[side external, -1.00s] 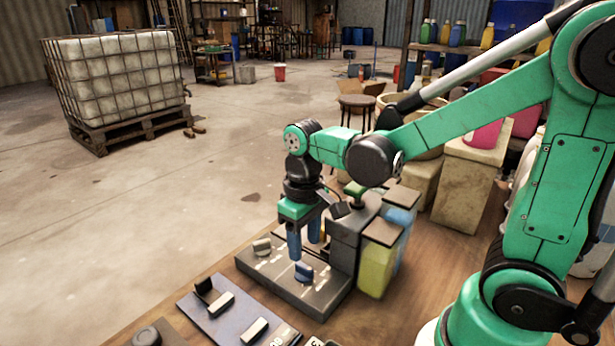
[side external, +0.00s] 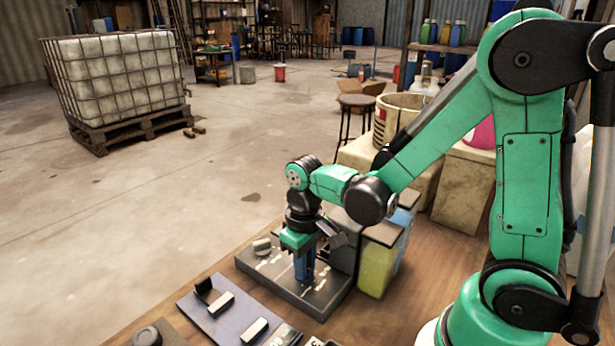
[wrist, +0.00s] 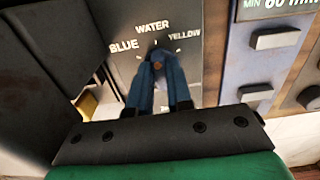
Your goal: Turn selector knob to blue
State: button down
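The selector knob is mostly hidden by my fingers; a small brown spot (wrist: 158,65) shows between the fingertips in the wrist view. Its dark panel (wrist: 185,22) carries the words BLUE at left, WATER at top and YELLOW at right, with white tick marks. My gripper (wrist: 160,62) has two blue fingers, one on each side of the knob, and looks closed on it. The knob's pointing direction cannot be read. In the side view my gripper (side external: 304,278) points down onto the grey panel (side external: 330,292), fingers close together.
Another grey knob (side external: 262,246) stands on the same panel, left of my gripper. A blue-grey panel (side external: 215,318) with switches lies in front. A yellow-green container (side external: 376,268) and a blue one (side external: 402,222) stand behind to the right.

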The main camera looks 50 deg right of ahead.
dwell(0.4)
jog(key=n, duration=1.1)
jog(key=shift+w+n, duration=0.1)
jog(key=shift+n, duration=0.3)
dwell(0.4)
jog(key=c, duration=0.8)
grip_release()
jog(key=shift+r, duration=2.8)
